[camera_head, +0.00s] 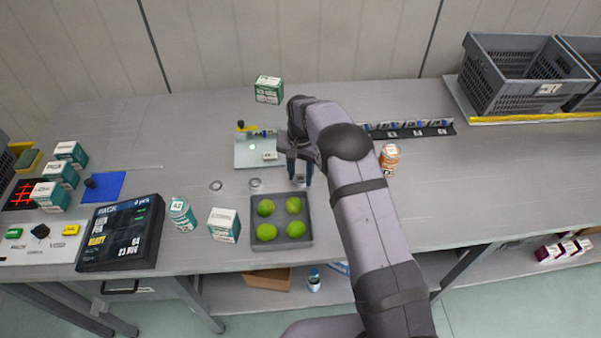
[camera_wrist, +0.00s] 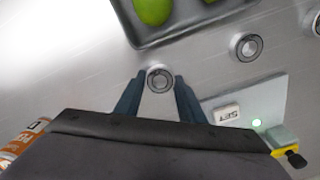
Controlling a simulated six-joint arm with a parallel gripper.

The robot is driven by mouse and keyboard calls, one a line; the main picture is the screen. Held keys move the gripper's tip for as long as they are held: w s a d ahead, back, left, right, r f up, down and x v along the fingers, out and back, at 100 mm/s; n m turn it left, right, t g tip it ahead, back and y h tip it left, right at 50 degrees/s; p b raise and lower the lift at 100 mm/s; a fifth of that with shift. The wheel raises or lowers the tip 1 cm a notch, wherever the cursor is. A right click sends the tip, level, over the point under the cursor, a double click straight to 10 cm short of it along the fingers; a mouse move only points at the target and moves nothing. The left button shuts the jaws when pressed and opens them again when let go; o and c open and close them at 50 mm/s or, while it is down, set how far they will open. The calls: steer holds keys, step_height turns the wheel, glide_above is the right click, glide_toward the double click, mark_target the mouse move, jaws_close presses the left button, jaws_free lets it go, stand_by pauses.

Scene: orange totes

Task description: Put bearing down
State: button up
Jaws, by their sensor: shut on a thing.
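My gripper (camera_wrist: 158,95) points down at the table, and its two dark fingers stand on either side of a small round metal bearing (camera_wrist: 159,78). The fingers are shut on this bearing, which is at or close to the tabletop; I cannot tell if it touches. A second bearing (camera_head: 255,184) lies on the table to the left, and a third (camera_head: 216,185) lies further left. The second also shows in the wrist view (camera_wrist: 246,46).
The grey tray (camera_head: 281,244) holds several green fruits. A pale plate (camera_head: 247,161) with a SET block (camera_head: 270,155) lies behind the bearings. An orange-labelled can (camera_head: 390,158) stands right of my arm. The tabletop right of the can is clear.

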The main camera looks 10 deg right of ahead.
mark_target(301, 179)
steer(key=shift+f, duration=0.1)
steer(key=o, duration=1.2)
step_height(301, 179, up, 12)
steer(key=b, duration=0.4)
steer(key=shift+r, duration=0.2)
